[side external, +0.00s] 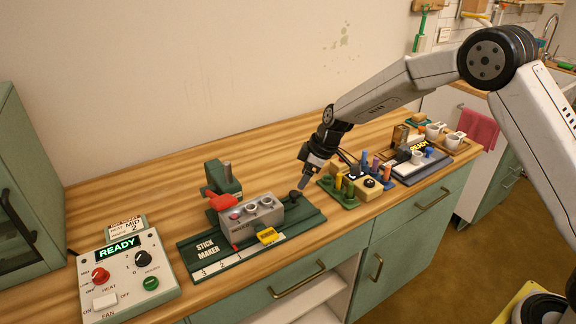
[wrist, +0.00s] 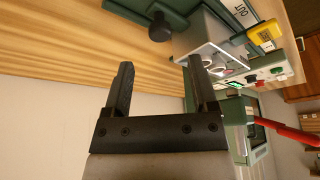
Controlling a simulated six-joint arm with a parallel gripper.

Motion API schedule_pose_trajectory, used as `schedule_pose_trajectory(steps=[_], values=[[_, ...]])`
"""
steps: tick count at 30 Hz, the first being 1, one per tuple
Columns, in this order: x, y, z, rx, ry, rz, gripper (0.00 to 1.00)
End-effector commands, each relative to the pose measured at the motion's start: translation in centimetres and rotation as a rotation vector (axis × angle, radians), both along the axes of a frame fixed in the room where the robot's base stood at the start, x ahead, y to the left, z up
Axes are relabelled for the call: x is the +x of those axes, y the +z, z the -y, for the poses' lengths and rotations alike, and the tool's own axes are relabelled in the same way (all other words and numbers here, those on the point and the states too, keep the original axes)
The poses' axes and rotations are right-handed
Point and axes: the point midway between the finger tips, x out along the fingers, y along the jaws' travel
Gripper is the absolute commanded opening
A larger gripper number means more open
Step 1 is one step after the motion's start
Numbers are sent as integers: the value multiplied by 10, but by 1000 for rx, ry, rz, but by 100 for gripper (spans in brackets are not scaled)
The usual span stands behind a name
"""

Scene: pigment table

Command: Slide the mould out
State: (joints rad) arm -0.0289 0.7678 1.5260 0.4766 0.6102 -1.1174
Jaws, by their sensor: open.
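The mould, a grey metal block (side external: 262,216) with round openings on top, sits on the green stick maker base (side external: 311,218). It also shows in the wrist view (wrist: 203,34) beyond the fingertips. A black knob (side external: 295,194) stands at the right end of the base and appears in the wrist view (wrist: 160,28). My gripper (side external: 303,181) is above and close to this knob, to the right of the mould. In the wrist view my gripper (wrist: 160,70) is open, with nothing between its fingers. I cannot tell its exact height over the knob.
A green press post (side external: 222,178) and red lever (side external: 222,201) stand beside the mould. A yellow tab (side external: 267,235) is at its front. The control box (side external: 126,272) reading READY is at left. Pigment holders (side external: 345,195) stand close on the right. Bare wood lies behind.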

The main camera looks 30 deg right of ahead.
Motion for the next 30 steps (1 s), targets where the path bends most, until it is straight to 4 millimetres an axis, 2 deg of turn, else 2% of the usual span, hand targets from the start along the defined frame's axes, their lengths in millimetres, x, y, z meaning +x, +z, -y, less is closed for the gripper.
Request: schedule_pose_trajectory(steps=[9,15,28,29,30], values=[[10,-35,-10,-1,0,-1,75],[15,-49,-15,-1,0,1,75],[17,-56,-17,-1,-1,2,75],[17,-56,-17,-1,-1,2,71],[17,-56,-16,-1,-1,2,59]])
